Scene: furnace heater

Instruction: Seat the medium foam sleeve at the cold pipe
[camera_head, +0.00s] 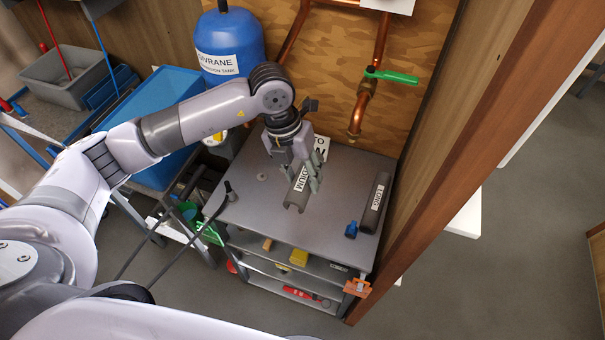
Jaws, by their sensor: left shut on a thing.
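The medium foam sleeve (297,199) is a dark grey half-round piece with a white label that seems to read MEDIUM. My left gripper (307,170) is shut on it, over the grey top of the metal cart; I cannot tell whether the sleeve touches the top. Copper pipes run down the wood-patterned back panel. The right-hand pipe (381,45) has a green lever valve (391,76) and a bent lower end (355,131), apart from the sleeve. No label I can read marks which pipe is cold. My right gripper is not in view.
A second dark sleeve (371,216) with a white label lies at the right of the cart top (262,205), near a small blue item (351,230). A blue tank (229,42) stands behind my left arm. A wooden post (445,150) bounds the right side.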

